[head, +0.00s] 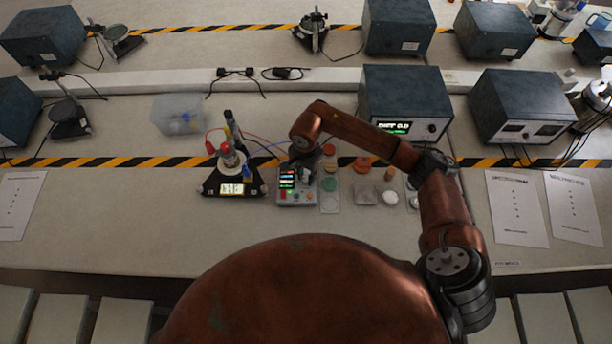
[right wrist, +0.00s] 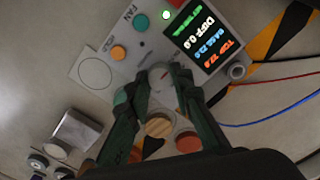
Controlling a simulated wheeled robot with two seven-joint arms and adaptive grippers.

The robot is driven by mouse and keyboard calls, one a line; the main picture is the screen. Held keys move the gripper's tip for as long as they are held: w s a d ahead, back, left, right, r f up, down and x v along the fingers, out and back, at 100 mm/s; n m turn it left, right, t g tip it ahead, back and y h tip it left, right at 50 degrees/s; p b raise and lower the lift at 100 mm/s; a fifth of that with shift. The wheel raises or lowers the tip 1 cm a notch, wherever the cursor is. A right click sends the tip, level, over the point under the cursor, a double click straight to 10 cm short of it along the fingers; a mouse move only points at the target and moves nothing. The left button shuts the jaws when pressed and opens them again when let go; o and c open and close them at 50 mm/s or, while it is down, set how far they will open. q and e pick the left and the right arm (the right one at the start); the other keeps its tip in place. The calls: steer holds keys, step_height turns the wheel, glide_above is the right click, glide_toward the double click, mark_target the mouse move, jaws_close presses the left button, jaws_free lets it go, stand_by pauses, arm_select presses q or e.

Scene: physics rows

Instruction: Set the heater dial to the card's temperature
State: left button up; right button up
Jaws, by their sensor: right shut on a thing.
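The heater control box (head: 283,199) sits on the bench with a lit display, left of my right forearm. In the right wrist view the box (right wrist: 142,42) shows coloured readings on a black screen (right wrist: 203,38), including DIFF 0.0, and teal and orange buttons. My right gripper (head: 302,169) reaches down onto the box. In the wrist view its fingers (right wrist: 163,88) are shut around the grey round dial (right wrist: 160,73); the dial's setting is too small to read. A lit white label or card (head: 232,189) stands on a black base to the left; its text is unreadable. My left gripper is out of view.
A flask-like apparatus (head: 230,158) with red and blue leads stands left of the box. Small jars and caps (head: 361,164) lie to its right. A dark instrument (head: 405,88) stands behind. Printed sheets (head: 517,208) lie right; the front bench is fairly clear.

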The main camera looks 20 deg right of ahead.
jaws_close()
